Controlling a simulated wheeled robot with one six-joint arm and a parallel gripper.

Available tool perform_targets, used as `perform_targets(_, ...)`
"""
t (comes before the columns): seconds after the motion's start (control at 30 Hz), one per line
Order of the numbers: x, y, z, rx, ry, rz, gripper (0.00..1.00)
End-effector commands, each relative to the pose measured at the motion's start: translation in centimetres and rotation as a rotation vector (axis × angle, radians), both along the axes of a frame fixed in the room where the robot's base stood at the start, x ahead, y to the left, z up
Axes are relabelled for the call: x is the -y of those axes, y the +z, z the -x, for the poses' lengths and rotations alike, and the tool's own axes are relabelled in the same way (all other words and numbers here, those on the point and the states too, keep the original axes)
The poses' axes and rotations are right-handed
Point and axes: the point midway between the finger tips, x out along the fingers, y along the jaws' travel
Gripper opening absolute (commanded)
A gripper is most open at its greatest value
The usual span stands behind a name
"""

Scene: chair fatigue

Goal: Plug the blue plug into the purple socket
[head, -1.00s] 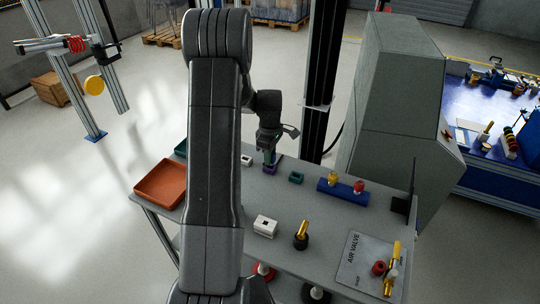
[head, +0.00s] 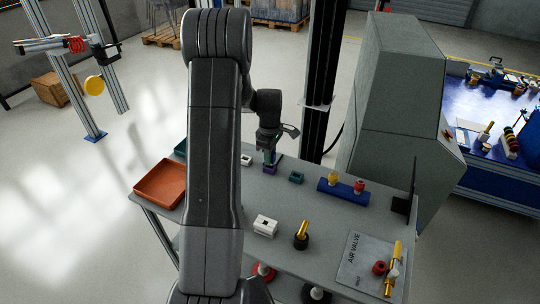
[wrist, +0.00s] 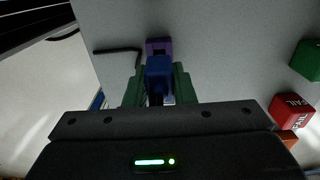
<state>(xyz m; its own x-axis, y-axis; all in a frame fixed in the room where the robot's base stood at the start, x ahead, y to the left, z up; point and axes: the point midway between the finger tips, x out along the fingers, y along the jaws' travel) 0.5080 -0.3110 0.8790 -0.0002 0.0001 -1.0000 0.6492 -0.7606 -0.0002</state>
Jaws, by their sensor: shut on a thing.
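The blue plug (wrist: 159,76) is held between the green fingers of my gripper (wrist: 158,84) in the wrist view. The purple socket (wrist: 158,46) sits on the grey table just beyond the plug, and the plug overlaps its near side in that view. I cannot tell whether the plug touches or enters the socket. In the head view, my gripper (head: 269,157) points down right over the purple socket (head: 270,170). The plug itself is too small and hidden to make out there.
A teal socket (head: 296,177) and a white one (head: 246,160) stand on either side. A blue bar with yellow and red knobs (head: 342,190) is to the right. An orange tray (head: 161,184) is at the left. A white block (head: 265,226) stands nearer.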

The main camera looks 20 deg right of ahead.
Motion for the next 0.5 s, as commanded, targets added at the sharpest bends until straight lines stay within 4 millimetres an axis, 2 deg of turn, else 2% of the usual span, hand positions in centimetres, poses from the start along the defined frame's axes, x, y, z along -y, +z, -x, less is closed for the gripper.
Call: perform_targets(0.5, 0.0, -0.63, 0.0, 0.0, 0.0, 0.0, 0.0)
